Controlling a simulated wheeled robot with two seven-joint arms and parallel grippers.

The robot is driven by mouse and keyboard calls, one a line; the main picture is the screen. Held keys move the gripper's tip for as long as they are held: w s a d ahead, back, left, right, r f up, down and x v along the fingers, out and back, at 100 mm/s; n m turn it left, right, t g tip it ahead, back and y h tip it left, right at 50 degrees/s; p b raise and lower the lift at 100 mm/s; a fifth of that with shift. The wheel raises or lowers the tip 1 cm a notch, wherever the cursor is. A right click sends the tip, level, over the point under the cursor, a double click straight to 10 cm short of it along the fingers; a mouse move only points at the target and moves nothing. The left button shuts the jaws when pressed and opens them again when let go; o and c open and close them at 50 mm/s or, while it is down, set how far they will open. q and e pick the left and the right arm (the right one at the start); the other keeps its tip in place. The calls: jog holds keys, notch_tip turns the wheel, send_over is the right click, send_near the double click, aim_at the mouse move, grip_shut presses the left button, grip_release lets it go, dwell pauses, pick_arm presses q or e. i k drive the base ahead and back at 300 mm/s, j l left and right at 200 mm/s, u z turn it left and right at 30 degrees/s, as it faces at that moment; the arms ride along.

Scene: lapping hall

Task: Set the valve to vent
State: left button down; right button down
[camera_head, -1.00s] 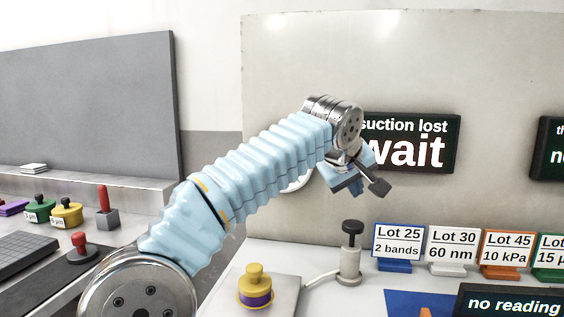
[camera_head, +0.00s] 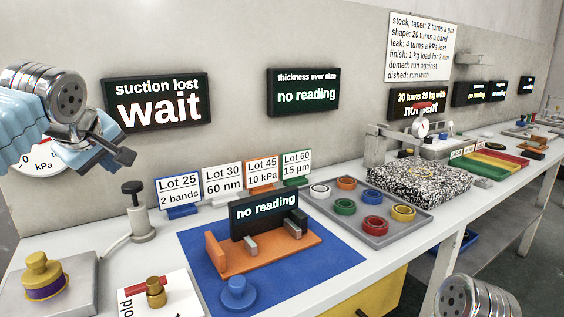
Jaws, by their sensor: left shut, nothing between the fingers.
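The valve (camera_head: 155,293) is a brass body with a red lever, on a white plate at the lower left of the head view. Its lever lies roughly crosswise, pointing left. Dark lettering on the plate is partly cut off by the frame's bottom edge, so I cannot read the whole marking. My left gripper (camera_head: 123,156) is shut and empty, up in front of the wall at the left. It is well above the valve and apart from it. A round kPa gauge (camera_head: 36,160) sits partly behind the left arm. My right gripper is out of view.
A black-knobbed post (camera_head: 139,218) and a yellow-topped piece on a metal plate (camera_head: 82,270) stand near the valve. A blue mat (camera_head: 203,262) with an orange fixture lies to its right. The wall display (camera_head: 157,103) reads "suction lost wait". Lot cards stand behind.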

aim_at(153, 284)
jog(key=k+l, duration=0.15)
jog(key=k, duration=0.25)
jog(key=k+l, duration=0.15)
jog(key=k, duration=0.25)
jog(key=k+l, duration=0.1)
jog(key=k, duration=0.3)
